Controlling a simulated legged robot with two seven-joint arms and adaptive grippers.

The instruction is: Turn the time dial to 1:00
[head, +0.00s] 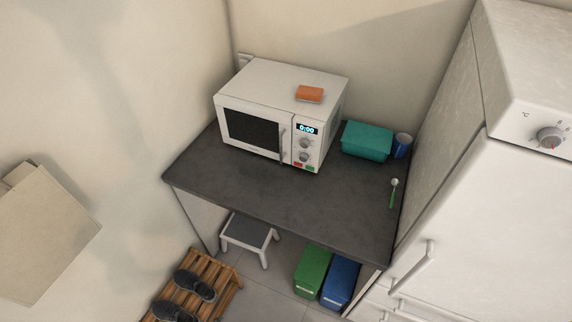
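A white microwave (277,108) stands at the back of a dark counter. Its digital display (307,129) appears to read 0:00. Two round dials sit one above the other below the display, an upper dial (304,143) and a lower dial (303,156). I cannot tell from here which is the time dial, and their pointer positions are too small to read. A red button and a green button are at the bottom of the panel. The microwave door (252,131) looks closed, with a vertical handle beside the panel. Neither of my grippers is in view.
An orange sponge-like block (309,94) lies on top of the microwave. A teal box (367,141), blue mug (402,145) and green-handled spoon (393,193) are on the counter's right. The counter front (270,196) is clear. A white fridge (490,215) stands right; a stool (249,231) is below.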

